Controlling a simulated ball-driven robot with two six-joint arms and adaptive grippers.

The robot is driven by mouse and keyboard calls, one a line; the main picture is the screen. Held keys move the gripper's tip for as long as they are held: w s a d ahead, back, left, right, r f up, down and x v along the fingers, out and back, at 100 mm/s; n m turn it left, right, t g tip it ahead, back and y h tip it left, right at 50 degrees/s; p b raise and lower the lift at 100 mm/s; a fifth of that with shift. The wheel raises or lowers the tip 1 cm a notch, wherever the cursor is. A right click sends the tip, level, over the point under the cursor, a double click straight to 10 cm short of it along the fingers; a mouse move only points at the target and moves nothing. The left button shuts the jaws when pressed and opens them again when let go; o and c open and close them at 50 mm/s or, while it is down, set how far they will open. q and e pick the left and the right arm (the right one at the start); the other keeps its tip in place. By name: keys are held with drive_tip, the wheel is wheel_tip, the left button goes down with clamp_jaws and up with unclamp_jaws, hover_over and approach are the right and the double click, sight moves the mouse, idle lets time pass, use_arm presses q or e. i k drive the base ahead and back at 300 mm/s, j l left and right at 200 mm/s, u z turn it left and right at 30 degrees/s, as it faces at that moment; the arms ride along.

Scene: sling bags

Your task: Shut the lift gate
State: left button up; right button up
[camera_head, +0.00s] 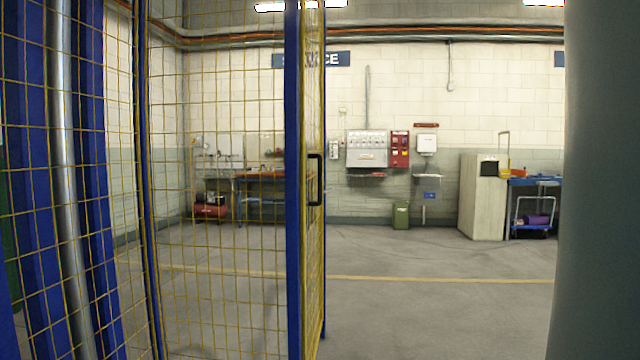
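The lift gate (291,220) is a yellow wire mesh panel in a blue frame, left of the middle of the view. Its blue upright edge stands near the centre, and a black handle (316,180) sits on it at about mid height. To the right of this edge there is a wide open gap through which the room shows. Neither of my grippers is in view, so nothing is seen touching the gate or handle.
Blue posts (92,150) and a silver pole (66,180) stand close at left. A large grey column (602,180) fills the right side. Beyond the gap, the grey floor (430,300) is clear to the far wall, with a cabinet (482,197) and green bin (401,215) there.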

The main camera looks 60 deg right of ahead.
sight(319, 157)
drive_tip(key=z, duration=1.9)
drive_tip(key=i+l+u, duration=0.15)
drive_tip(key=i, duration=0.3)
